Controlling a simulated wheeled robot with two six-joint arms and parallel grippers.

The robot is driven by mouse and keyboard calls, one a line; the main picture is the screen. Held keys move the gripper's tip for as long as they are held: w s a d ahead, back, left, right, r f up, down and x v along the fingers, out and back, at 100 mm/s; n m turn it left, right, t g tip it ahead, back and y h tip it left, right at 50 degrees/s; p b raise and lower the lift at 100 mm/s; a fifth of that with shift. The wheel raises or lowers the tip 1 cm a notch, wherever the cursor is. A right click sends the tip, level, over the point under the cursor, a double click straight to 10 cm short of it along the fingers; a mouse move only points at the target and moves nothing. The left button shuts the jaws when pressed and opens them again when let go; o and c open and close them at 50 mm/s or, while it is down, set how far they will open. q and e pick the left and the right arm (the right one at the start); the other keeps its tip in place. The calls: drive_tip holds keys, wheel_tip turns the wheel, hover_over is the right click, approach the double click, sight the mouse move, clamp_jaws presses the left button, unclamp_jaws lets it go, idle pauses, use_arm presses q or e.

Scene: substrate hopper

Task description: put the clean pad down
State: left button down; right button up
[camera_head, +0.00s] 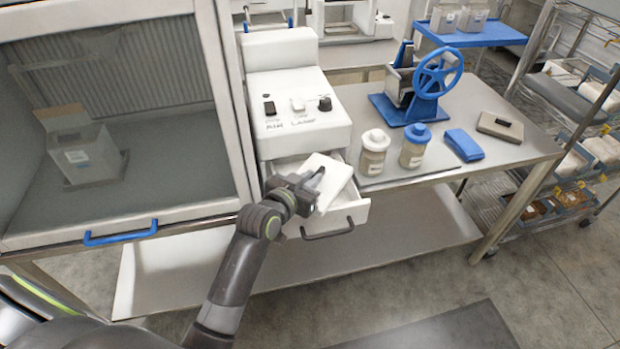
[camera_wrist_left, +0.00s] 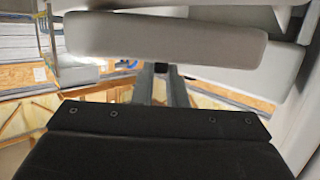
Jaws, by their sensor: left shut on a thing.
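My left gripper (camera_head: 308,187) is shut on a white pad (camera_head: 334,178), which it holds tilted over the open drawer of the white control unit. The pad also shows in the left wrist view (camera_wrist_left: 165,36) as a pale slab across the top, with the gripper fingers (camera_wrist_left: 162,85) reaching to its lower edge. The open drawer (camera_head: 352,208) has a dark handle and lies right under the pad. Whether the pad touches the drawer, and what lies inside, I cannot tell. My right gripper is not in view.
The control unit (camera_head: 297,115) has switches and a knob. Two jars, one white-lidded (camera_head: 373,153) and one blue-lidded (camera_head: 413,146), stand on the bench beside a blue block (camera_head: 463,145). A blue hand-wheel device (camera_head: 418,85) is behind. A glass-fronted cabinet (camera_head: 120,225) stands at left.

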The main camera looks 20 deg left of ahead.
use_arm(q)
drive_tip(key=c, duration=1.5)
unclamp_jaws()
drive_tip(key=shift+f, duration=0.15)
drive_tip(key=shift+o, duration=0.2)
drive_tip(key=shift+r, duration=0.25)
drive_tip(key=shift+s, duration=0.25)
drive_tip(key=b+v, duration=0.1)
drive_tip(key=v, duration=1)
drive_tip(key=shift+s+r+b, duration=0.15)
drive_tip(key=shift+s+b, duration=0.1)
drive_tip(key=shift+b, duration=0.15)
drive_tip(key=shift+a, duration=0.1)
